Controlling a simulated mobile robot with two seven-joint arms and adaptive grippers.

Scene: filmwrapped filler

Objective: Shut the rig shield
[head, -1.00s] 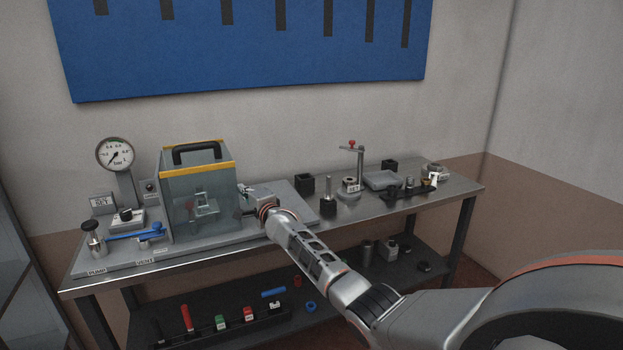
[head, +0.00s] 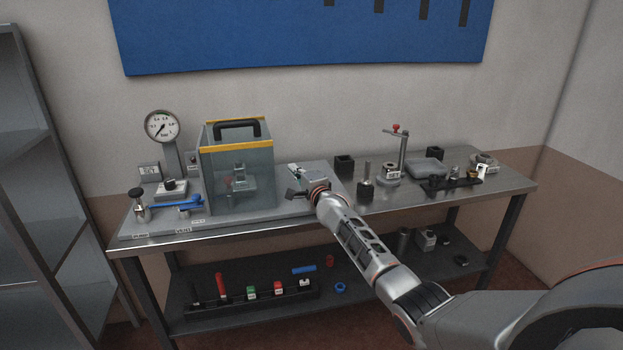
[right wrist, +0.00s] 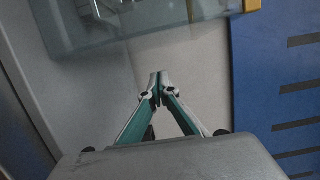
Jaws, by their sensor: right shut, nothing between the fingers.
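The rig shield (head: 262,172) is a clear box-like cover with yellow top edges and a black handle (head: 238,129). It stands upright on the grey rig base (head: 215,222), and a small fixture shows through its front. Its lower edge looks down at the base, but I cannot tell whether it is fully seated. My right gripper (head: 293,169) is shut and empty, just right of the shield and apart from it. In the right wrist view, its teal fingers meet at the tips (right wrist: 158,80), with the shield (right wrist: 130,22) above and left. My left gripper is not in view.
A pressure gauge (head: 162,126) and a blue lever (head: 177,204) are left of the shield. A clamp stand (head: 403,155), a grey tray (head: 426,168) and small parts stand on the bench's right. A metal shelf unit (head: 30,140) stands at the left. The lower shelf holds several small parts.

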